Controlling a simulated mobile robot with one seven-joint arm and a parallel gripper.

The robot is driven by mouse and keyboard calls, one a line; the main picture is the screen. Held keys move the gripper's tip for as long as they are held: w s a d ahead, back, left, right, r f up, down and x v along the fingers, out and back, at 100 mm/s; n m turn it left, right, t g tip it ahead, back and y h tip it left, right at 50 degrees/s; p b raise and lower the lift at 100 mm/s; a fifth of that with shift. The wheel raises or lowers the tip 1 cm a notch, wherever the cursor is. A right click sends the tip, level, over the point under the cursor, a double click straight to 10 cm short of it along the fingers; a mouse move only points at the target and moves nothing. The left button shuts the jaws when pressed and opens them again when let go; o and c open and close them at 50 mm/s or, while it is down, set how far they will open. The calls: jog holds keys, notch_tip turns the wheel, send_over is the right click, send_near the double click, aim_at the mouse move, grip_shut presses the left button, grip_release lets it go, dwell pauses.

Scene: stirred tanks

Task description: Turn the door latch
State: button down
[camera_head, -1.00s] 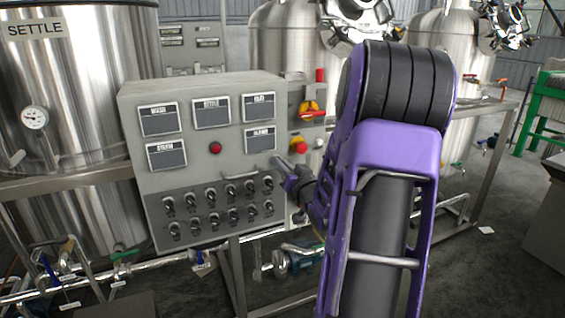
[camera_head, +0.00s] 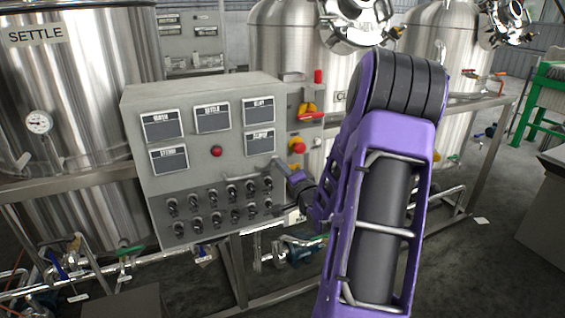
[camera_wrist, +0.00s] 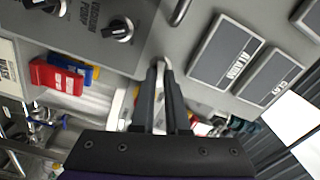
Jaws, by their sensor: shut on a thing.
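The grey control panel (camera_head: 222,160) carries label plates, a red button and rows of black knobs. My gripper (camera_head: 272,164) is at the panel's right edge, below the label plates, with my purple arm reaching to it from the right. In the wrist view, the dark fingers (camera_wrist: 161,80) are close together at the panel edge, shut on a small light metal piece (camera_wrist: 162,65), which looks like the door latch. Most of the latch is hidden between the fingers. Its exact angle cannot be told.
A red and yellow switch (camera_head: 308,112) and a red button (camera_head: 297,146) sit just right of the panel, close to my arm. Steel tanks (camera_head: 70,140) stand behind. Pipes with valves (camera_head: 110,258) run low at left. A metal handle (camera_wrist: 180,12) is on the panel.

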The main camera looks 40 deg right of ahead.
jog(key=shift+m+p, duration=0.8)
jog(key=shift+m, duration=0.8)
jog(key=c, duration=0.9)
grip_release()
jog(key=shift+f, duration=0.1)
